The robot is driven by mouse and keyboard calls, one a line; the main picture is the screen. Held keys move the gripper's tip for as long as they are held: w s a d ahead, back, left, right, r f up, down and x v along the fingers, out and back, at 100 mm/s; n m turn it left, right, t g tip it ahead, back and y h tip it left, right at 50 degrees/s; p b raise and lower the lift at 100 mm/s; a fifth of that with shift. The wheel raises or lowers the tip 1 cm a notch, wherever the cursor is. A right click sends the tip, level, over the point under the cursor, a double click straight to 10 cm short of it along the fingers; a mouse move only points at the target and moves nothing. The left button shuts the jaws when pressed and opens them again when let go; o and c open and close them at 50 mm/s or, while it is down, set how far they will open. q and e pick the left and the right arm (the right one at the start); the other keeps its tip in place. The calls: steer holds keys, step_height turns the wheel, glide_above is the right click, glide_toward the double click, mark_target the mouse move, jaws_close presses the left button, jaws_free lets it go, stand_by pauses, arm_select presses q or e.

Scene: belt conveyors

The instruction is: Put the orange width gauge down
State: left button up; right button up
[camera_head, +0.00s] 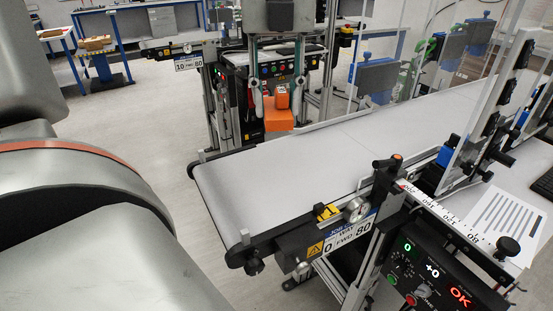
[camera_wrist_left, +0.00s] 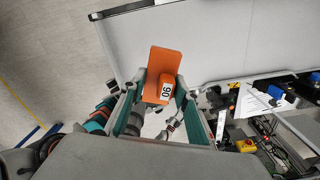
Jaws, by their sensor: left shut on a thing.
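The orange width gauge (camera_head: 280,113) is a block held in the air at the far edge of the near belt conveyor (camera_head: 310,160) in the head view. My left gripper (camera_head: 277,100) points down and is shut on it. In the left wrist view the orange width gauge (camera_wrist_left: 165,68) sits between the fingers of my left gripper (camera_wrist_left: 158,100), with a white label reading 90 or 06 on it. Behind it in that view is the grey belt. I cannot tell how high the gauge is above the belt. My right gripper is not in view.
The belt is empty and wide. A control panel (camera_head: 435,280) with a lit OK sign stands at the front right. A white ruler (camera_head: 450,215), a printed sheet (camera_head: 503,225) and clear guard panels (camera_head: 490,80) line the right side. A second conveyor stands behind.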

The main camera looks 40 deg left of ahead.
mark_target(277, 176)
arm_select(q)
step_height(277, 176, down, 13)
steer(key=shift+r+b, duration=0.1)
steer(key=shift+b, duration=0.45)
steer(key=shift+f, duration=0.25)
steer(key=o, duration=1.2)
steer(key=shift+c, duration=0.2)
steer(key=shift+r, duration=0.1)
step_height(277, 176, up, 12)
steer(key=shift+r+p, duration=0.15)
steer(key=shift+p, duration=0.35)
